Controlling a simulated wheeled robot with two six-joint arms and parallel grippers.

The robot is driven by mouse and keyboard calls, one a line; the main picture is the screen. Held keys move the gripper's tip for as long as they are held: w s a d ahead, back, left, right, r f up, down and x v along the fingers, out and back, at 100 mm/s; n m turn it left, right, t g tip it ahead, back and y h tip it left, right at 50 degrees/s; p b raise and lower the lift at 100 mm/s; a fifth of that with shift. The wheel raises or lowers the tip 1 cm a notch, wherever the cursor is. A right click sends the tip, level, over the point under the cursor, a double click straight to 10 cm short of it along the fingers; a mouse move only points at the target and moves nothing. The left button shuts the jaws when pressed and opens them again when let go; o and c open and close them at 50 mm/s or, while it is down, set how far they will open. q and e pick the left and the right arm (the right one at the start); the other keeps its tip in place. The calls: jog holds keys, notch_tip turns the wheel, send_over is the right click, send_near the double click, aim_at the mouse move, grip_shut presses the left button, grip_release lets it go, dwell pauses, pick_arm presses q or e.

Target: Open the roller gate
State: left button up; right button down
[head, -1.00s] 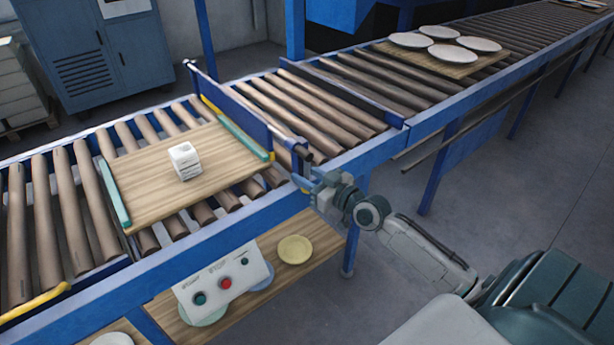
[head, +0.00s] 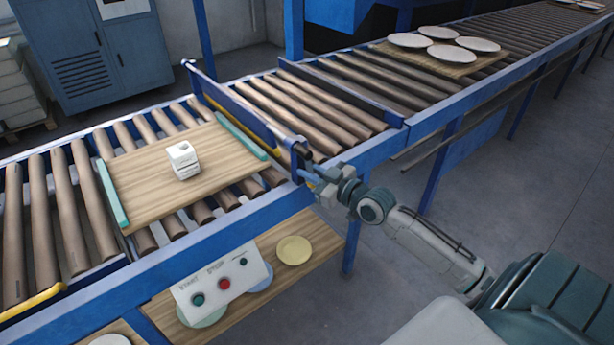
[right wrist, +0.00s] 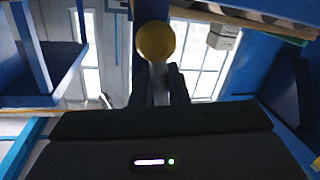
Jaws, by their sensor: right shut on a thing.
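The roller gate (head: 238,107) is a blue bar with a yellow lower edge, lying across the conveyor rollers just right of the wooden board. My right gripper (head: 311,180) is at the gate's near end, beside the conveyor's blue front rail. In the right wrist view, my right gripper (right wrist: 163,88) is shut on the gate handle, whose yellow round end (right wrist: 155,41) shows just beyond the fingers. The fingers hide much of the handle. My left gripper is not in view.
The wooden board (head: 150,190) with teal end strips carries a white block (head: 184,160), left of the gate. A button panel (head: 222,287) stands below the front rail. Bare rollers (head: 305,115) lie right of the gate. Plates on another board (head: 460,68) are further back.

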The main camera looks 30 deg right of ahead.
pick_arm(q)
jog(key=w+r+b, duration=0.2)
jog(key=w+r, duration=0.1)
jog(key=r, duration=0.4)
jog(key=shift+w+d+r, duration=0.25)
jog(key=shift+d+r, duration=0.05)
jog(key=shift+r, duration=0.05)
pick_arm(e)
jog(key=d+r+n+g+h, duration=0.1)
jog(key=d+r+n+h, duration=0.2)
jog(key=n, duration=1)
jog(key=shift+w+d+r, duration=0.15)
jog(key=shift+d+r, duration=0.9)
jog(key=shift+r, duration=0.55)
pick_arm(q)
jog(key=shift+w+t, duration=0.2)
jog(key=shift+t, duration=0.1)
